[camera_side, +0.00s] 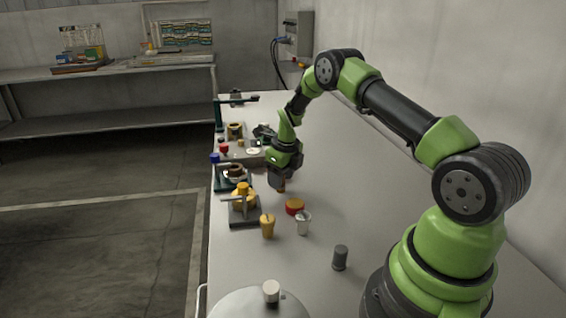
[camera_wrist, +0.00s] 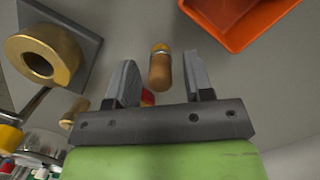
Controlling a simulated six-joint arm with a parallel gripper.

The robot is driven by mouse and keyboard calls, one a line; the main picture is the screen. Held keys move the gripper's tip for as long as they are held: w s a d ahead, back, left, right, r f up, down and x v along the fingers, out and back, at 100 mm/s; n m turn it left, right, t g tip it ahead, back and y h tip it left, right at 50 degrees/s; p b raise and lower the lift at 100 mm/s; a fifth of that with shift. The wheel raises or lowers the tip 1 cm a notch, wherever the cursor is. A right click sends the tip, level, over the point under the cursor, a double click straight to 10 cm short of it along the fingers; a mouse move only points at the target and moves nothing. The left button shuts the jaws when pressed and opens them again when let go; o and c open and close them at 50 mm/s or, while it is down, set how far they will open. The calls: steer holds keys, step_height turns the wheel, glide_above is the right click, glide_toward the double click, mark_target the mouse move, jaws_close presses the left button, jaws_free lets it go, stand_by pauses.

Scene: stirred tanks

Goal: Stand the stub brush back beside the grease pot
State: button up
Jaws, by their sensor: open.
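My gripper (camera_side: 279,182) points down low over the bench, with its fingers apart. In the wrist view my gripper (camera_wrist: 159,62) is open, and a short brown cylinder with a yellow end (camera_wrist: 160,70), seemingly the stub brush, shows between the fingers without visible contact. In the side view a small orange-brown bit (camera_side: 282,189) shows at the fingertips, likely the same piece. A low red and yellow pot (camera_side: 294,207), perhaps the grease pot, stands on the bench just nearer the camera than my gripper. I cannot tell for sure which pot is the grease pot.
A white cup (camera_side: 303,224), a yellow cup (camera_side: 267,227) and a grey cylinder (camera_side: 340,257) stand nearer the camera. Tank stands (camera_side: 243,212) line the left bench edge. An orange tray (camera_wrist: 236,22) and a brass ring (camera_wrist: 42,55) flank the fingers.

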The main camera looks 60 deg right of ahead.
step_height(320, 180, up, 11)
steer(key=s, duration=0.2)
steer(key=s+a+r+n+t, duration=0.1)
steer(key=s+a+r+n, duration=0.2)
steer(key=a+r+n, duration=0.35)
steer(key=s+a+r+n+t, duration=0.1)
steer(key=s+a+r+n, duration=0.1)
steer(key=a+r+n, duration=0.45)
steer(key=s+a+r+n+t+y, duration=0.1)
steer(key=s+a+n, duration=0.3)
steer(key=s+n, duration=0.4)
steer(key=s+a+r+n+t+y, duration=0.1)
steer(key=s+a+r+n+t, duration=0.1)
steer(key=s+n, duration=0.7)
steer(key=shift+a+r+n, duration=0.85)
steer(key=shift+a+n, duration=0.1)
steer(key=shift+n, duration=0.05)
